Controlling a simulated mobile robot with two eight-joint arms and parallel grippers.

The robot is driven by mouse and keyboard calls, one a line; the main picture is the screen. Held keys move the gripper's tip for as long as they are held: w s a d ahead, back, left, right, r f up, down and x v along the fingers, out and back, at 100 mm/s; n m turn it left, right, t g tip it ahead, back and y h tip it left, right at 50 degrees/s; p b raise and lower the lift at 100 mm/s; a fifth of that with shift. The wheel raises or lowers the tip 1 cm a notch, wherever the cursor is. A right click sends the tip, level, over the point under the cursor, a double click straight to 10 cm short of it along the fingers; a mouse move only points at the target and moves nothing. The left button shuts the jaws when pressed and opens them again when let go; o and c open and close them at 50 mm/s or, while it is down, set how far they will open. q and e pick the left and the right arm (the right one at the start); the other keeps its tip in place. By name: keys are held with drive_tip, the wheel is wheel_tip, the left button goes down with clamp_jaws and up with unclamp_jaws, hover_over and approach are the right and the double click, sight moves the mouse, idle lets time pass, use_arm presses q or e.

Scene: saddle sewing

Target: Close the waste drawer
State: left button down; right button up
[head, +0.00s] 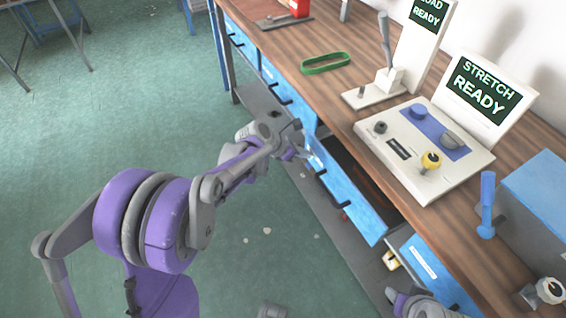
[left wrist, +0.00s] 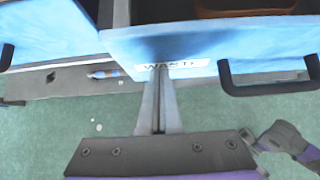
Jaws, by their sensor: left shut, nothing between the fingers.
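The waste drawer (head: 347,194) is pulled out from under the workbench, its dark inside showing behind the blue front. Its white label, partly hidden by my fingers, and its black handle (left wrist: 268,88) show in the left wrist view. My left gripper (head: 307,156) is shut and empty. Its fingertips (left wrist: 160,72) are at the drawer front, over the label and left of the handle; I cannot tell whether they touch it.
Another blue drawer front (head: 433,266) is right of the waste drawer. On the wooden bench (head: 300,92) stand a control box (head: 397,168), a stretch screen (head: 484,92) and a green loop (head: 325,63). The green floor (head: 130,110) at the left is mostly free.

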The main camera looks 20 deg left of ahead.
sight(322, 147)
use_arm(q)
drive_tip(key=w+d, duration=0.4)
drive_tip(key=shift+w, duration=0.35)
drive_tip(key=shift+w+d+r, duration=0.1)
drive_tip(key=shift+w+d, duration=0.05)
drive_tip(key=shift+w, duration=0.05)
